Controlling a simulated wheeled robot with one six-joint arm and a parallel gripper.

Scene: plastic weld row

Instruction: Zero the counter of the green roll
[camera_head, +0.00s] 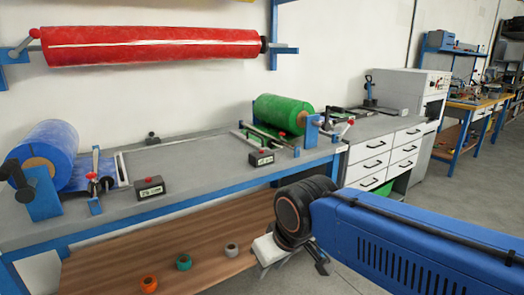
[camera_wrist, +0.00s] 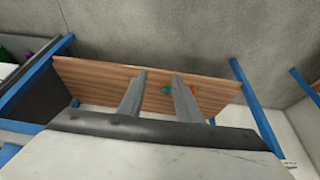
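The green roll (camera_head: 281,113) sits on its holder at the right end of the grey bench. Its counter (camera_head: 261,158) is a small dark box with a pale display and a red button on top, standing in front of the roll near the bench's front edge. The digits are too small to read. My gripper (camera_head: 291,264) is below and in front of the bench edge, apart from the counter. In the wrist view my gripper (camera_wrist: 155,97) has its two fingers apart with nothing held between them. The counter is not seen in the wrist view.
A blue roll (camera_head: 46,148) with a similar counter (camera_head: 150,188) is at the bench's left. A red roll (camera_head: 150,45) hangs on the wall. Orange, teal and grey rings lie on the wooden lower shelf (camera_head: 200,250). White drawers (camera_head: 385,155) stand right of the bench.

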